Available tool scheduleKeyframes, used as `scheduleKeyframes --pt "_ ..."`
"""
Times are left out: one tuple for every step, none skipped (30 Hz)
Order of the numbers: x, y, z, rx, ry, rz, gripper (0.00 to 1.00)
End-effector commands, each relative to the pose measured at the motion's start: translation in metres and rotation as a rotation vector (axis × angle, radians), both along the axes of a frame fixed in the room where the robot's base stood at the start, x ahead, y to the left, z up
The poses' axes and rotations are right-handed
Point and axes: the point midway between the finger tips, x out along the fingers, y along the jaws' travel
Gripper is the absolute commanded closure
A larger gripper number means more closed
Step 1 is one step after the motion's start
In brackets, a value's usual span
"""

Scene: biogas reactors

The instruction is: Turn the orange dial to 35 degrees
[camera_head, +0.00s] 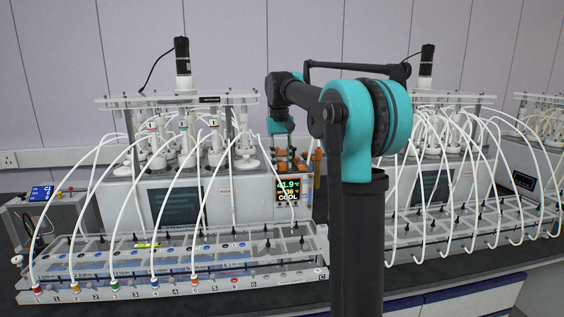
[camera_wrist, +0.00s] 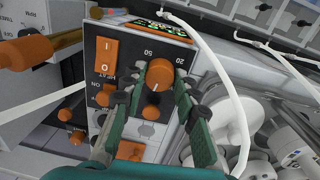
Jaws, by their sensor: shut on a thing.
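In the head view my gripper (camera_head: 289,157) reaches down over the orange controls, and the dial itself cannot be made out there. A display (camera_head: 290,190) below reads 41.9 °C, a smaller orange number that looks like 36, and COOL.
An orange rocker switch (camera_wrist: 106,56) and several smaller orange knobs sit close to the dial on the same panel. A white tube (camera_wrist: 215,65) curves past the right finger.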

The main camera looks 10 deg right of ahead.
Motion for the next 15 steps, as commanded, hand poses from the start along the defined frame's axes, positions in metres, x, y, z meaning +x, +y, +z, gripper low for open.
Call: scheduleKeyframes --pt "0.0002 0.0 0.0001 0.0 -0.001 0.028 0.99" --pt "0.0002 0.0 0.0001 0.0 -0.002 0.044 0.99" --pt "0.0002 0.0 0.0001 0.0 -0.002 0.064 0.99" --pt "0.0002 0.0 0.0001 0.0 -0.002 0.079 0.99" --pt "0.0002 0.0 0.0001 0.0 -0.002 0.091 0.99" --pt "0.0002 0.0 0.0001 0.0 -0.002 0.106 0.99" --pt "0.0002 0.0 0.0001 0.0 -0.002 0.116 0.99" --pt "0.0002 0.0 0.0001 0.0 -0.002 0.125 0.99" --pt "0.0002 0.0 0.0002 0.0 -0.002 0.136 0.99" --pt "0.0002 0.0 0.0001 0.0 -0.002 0.143 0.99" --pt "0.0002 0.0 0.0001 0.0 -0.002 0.149 0.99" --pt "0.0002 0.0 0.0002 0.0 -0.002 0.155 0.99" --pt "0.0002 -0.0001 0.0001 0.0 -0.002 0.159 0.99" --pt "0.0002 0.0 0.0002 0.0 -0.002 0.163 0.99" --pt "0.0002 0.0 0.0002 0.0 -0.002 0.166 0.99"
